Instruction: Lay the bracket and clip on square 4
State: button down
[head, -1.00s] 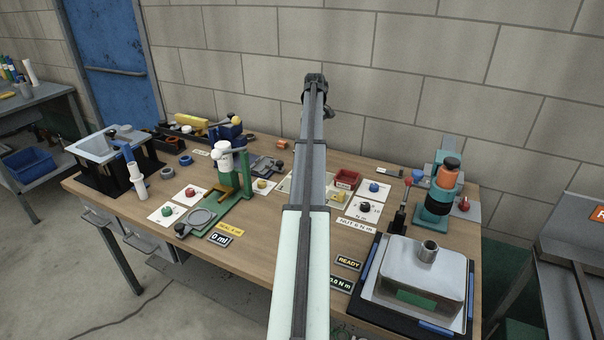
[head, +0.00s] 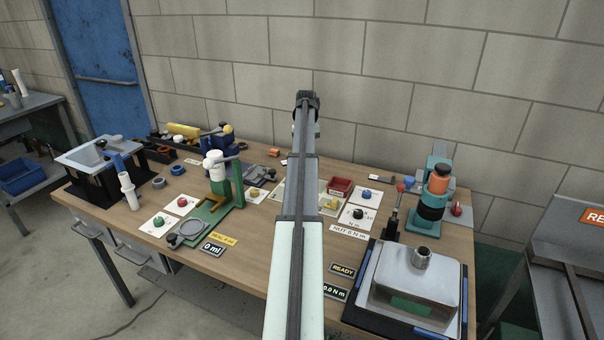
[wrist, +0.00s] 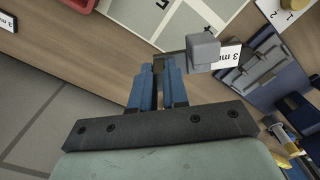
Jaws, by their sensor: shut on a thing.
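My gripper (wrist: 158,72) is shut, its blue fingers on a thin dark strip that joins a light grey block (wrist: 203,50); this looks like the bracket and clip. It is held over the bench, near the edge of a pale mat (wrist: 130,10) marked with lines and squares. In the head view the mat (head: 283,201) is partly behind my arm, and the held piece is hidden. No number 4 can be read clearly on it.
A red bin (head: 341,185) stands by the mat. A teal press (head: 428,212) and a steel tank (head: 410,277) stand at the right.

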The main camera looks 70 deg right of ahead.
notch_tip(320, 180, down, 8)
jog(key=shift+f, duration=0.1)
dwell(0.4)
jog(key=shift+f, duration=0.1)
jog(key=c, duration=1.1)
grip_release()
notch_tip(320, 180, up, 12)
jog(key=shift+r, duration=0.2)
